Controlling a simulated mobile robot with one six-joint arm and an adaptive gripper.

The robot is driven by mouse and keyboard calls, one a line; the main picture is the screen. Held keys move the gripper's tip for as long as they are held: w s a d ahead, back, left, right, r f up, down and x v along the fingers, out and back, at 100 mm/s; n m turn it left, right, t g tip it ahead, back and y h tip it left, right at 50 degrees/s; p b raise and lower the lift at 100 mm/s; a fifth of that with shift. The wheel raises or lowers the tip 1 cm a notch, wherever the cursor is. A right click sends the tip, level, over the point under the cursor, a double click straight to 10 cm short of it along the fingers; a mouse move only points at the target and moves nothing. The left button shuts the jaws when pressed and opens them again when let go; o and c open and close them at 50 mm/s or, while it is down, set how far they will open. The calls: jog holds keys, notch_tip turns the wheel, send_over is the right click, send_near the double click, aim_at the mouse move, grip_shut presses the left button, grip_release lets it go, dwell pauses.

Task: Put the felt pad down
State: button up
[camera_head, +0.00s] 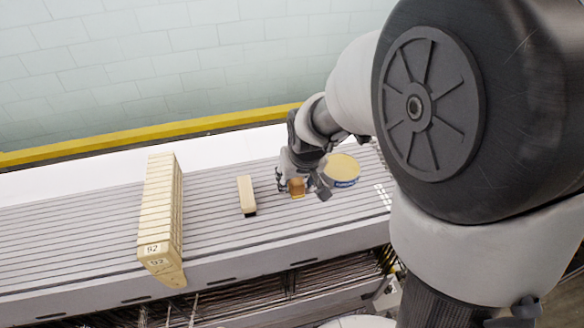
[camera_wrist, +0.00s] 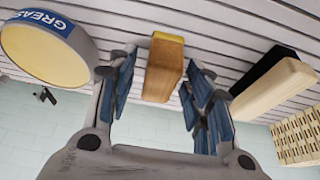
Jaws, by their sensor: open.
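The felt pad, a small brown block with a yellow layer at one end (camera_wrist: 165,68), stands with its yellow end against the grey slatted surface. In the head view the felt pad (camera_head: 297,187) shows small, just below my gripper. My gripper (camera_wrist: 160,76) is open, with its blue-padded fingers on either side of the pad. A narrow gap shows at the left finger; the right finger is very close, and I cannot tell if it touches. In the head view my gripper (camera_head: 303,184) is low over the slats, partly hiding the pad.
A round grease tin (camera_head: 342,168) stands close right of my gripper. A cream block with a black base (camera_head: 247,195) lies to the left. Farther left is a long cream numbered rack (camera_head: 160,220). Bare slats (camera_head: 70,235) lie beyond it.

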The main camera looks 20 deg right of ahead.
jog(key=shift+r, duration=0.5)
jog(key=v, duration=1.1)
jog(key=s+r, duration=0.2)
jog(key=s, duration=1.7)
jog(key=shift+s+p, duration=0.2)
jog(key=shift+p, duration=0.25)
notch_tip(320, 180, down, 21)
jog(key=b, duration=2)
jog(key=shift+r+b, duration=0.25)
jog(key=shift+b, duration=0.1)
